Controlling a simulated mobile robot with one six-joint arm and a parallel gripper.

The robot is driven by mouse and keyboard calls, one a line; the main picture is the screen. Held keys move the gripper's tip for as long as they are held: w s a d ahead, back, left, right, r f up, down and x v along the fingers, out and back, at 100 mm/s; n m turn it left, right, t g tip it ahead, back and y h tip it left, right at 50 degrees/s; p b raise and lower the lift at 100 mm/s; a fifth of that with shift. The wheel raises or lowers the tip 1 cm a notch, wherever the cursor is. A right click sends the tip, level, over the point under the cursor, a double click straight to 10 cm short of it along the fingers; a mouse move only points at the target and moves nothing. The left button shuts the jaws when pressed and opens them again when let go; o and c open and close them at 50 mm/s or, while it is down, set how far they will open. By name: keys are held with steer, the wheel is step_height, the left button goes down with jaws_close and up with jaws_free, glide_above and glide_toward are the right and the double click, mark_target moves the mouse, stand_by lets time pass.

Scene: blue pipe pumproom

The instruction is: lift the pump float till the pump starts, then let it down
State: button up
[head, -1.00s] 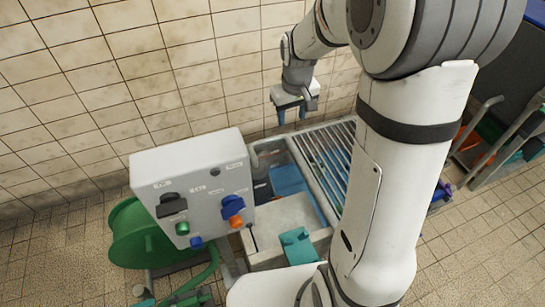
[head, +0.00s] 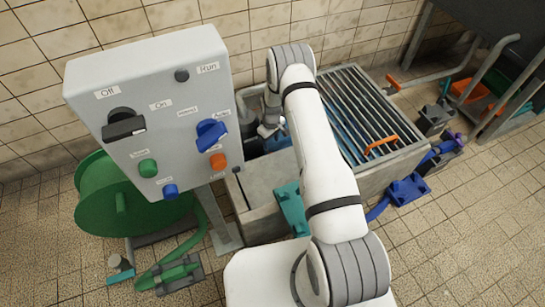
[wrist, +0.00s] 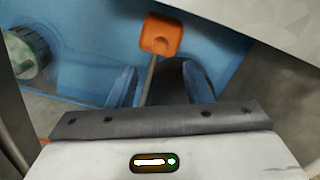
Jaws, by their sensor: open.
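In the wrist view, an orange block (wrist: 160,36), which looks like the pump float, tops a thin grey rod (wrist: 150,82) against blue water. My gripper (wrist: 160,84) is open, with one blue finger on each side of the rod. The block is beyond the fingertips, and I see no contact. In the head view, my gripper (head: 270,129) is low over the sump (head: 262,190), behind the control box; my arm and the box hide the float there. The round lamp (head: 181,75) beside the "Run" label is dark.
The control box (head: 150,60) with its switches and buttons stands close on the left of the sump. A slatted grate (head: 350,105) with an orange handle covers the right side. A green hose reel (head: 120,205) is at left. A teal piece (head: 291,207) lies at the sump's front edge.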

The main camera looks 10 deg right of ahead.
mark_target(271, 152)
step_height(271, 152, down, 9)
steer(key=b, duration=0.2)
steer(key=shift+r+b, duration=0.2)
steer(key=shift+b, duration=0.2)
jaws_close()
steer(key=shift+d, duration=0.15)
steer(key=shift+r, duration=0.15)
